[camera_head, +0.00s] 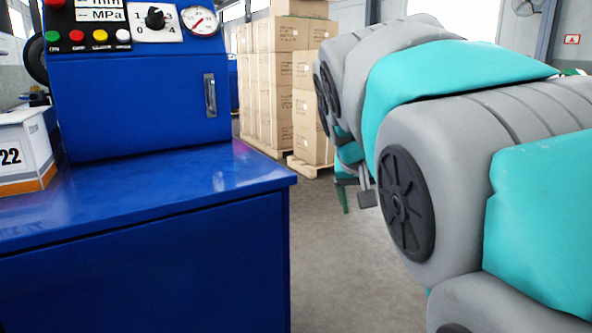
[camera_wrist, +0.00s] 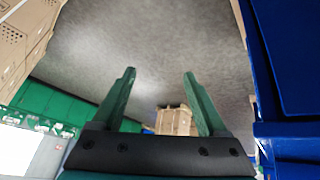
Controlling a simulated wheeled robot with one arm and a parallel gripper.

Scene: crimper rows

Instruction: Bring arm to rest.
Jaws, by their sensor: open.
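My arm fills the right side of the head view, with grey and teal links folded close to the camera. My gripper (camera_wrist: 160,95) shows in the wrist view with its two green fingers spread apart. Nothing is between the fingers, and they point over bare grey floor. The blue crimper machine (camera_head: 140,95) stands at the left of the head view, apart from the arm. A blue cabinet side also shows at the right edge of the wrist view (camera_wrist: 290,60).
Stacked cartons (camera_head: 285,80) stand on pallets at the back. A white and orange box (camera_head: 25,150) marked 22 sits on the blue machine top (camera_head: 150,190). Grey floor (camera_head: 335,260) is clear between the machine and my arm. A carton stack (camera_wrist: 175,121) shows beyond my fingers.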

